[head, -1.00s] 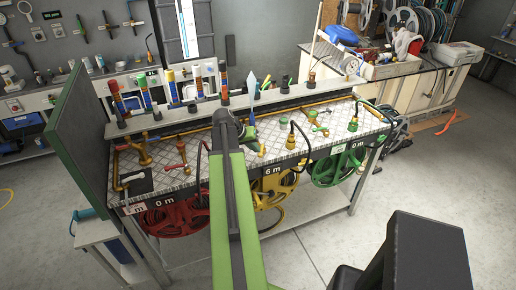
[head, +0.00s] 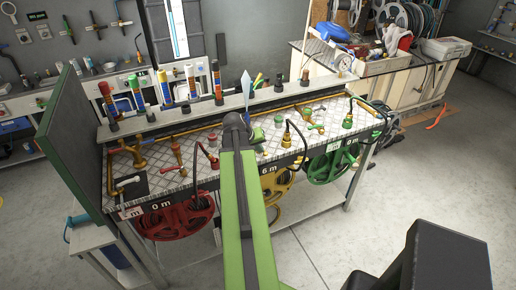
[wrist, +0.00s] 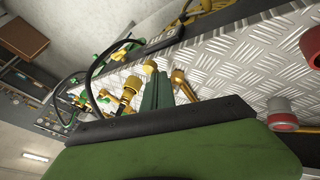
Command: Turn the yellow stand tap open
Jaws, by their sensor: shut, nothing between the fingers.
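The yellow stand tap stands on the tread-plate bench top, above the yellow reel (head: 277,185). In the wrist view, yellow-brass fittings stand close to my gripper (wrist: 157,88): a round yellow knob (wrist: 150,67) just beyond the fingertips, and a slanted brass piece (wrist: 184,86) beside them. I cannot tell for sure which belongs to the tap's handle. My gripper is shut and empty, low over the bench among these fittings; I cannot tell whether it touches one. In the head view my arm hides part of this spot.
A brass fitting with a black hose (wrist: 128,94) stands left of my gripper in the wrist view. A red tap (head: 178,155) and the red reel (head: 176,217) are to the left, the green reel (head: 330,163) to the right. A raised shelf with markers runs behind.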

